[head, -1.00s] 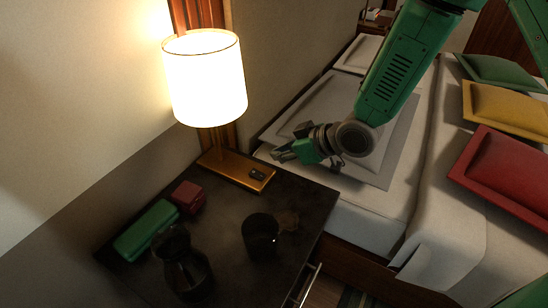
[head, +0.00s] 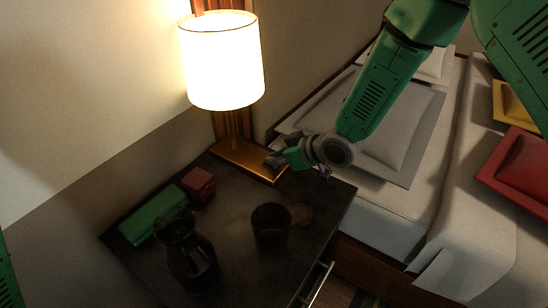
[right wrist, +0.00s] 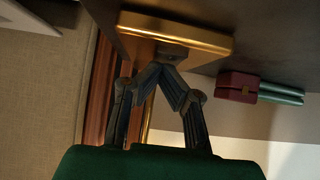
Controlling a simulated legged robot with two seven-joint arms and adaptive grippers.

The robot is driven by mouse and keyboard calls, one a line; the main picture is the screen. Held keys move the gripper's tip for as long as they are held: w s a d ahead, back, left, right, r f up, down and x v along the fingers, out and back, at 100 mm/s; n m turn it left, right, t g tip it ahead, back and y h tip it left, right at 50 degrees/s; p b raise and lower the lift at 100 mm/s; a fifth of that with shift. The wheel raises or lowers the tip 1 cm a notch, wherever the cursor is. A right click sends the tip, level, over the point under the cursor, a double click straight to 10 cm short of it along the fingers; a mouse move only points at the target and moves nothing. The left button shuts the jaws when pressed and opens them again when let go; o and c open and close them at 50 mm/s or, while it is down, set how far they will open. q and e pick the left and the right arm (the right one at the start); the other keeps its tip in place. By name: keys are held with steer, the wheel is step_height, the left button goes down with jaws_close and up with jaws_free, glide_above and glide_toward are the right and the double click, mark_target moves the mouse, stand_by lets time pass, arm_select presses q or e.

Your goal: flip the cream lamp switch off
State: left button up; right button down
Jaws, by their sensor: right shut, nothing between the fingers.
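The lamp (head: 222,62) has a glowing cream shade and is lit. Its gold-brown base (head: 243,158) stands at the back of the dark table. In the head view my right gripper (head: 272,162) is at the right end of the base and covers the dark switch. In the right wrist view my shut, empty right gripper (right wrist: 158,68) points at the base (right wrist: 200,38), its fingertips close to the small dark switch (right wrist: 173,54). I cannot tell whether they touch it. My left gripper is not in view.
On the dark table (head: 228,225) are a green box (head: 152,214), a small red box (head: 199,184), a dark carafe (head: 188,250) and a dark cup (head: 270,228). A bed with pillows (head: 395,125) lies to the right. The wall is close behind the lamp.

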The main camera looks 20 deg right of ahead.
steer(key=shift+a, duration=0.45)
steer(key=shift+s+d+f+p, duration=0.1)
steer(key=shift+s+d+p, duration=0.25)
steer(key=shift+s+d, duration=0.4)
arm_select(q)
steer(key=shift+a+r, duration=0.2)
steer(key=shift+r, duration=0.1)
arm_select(e)
steer(key=shift+a, duration=0.1)
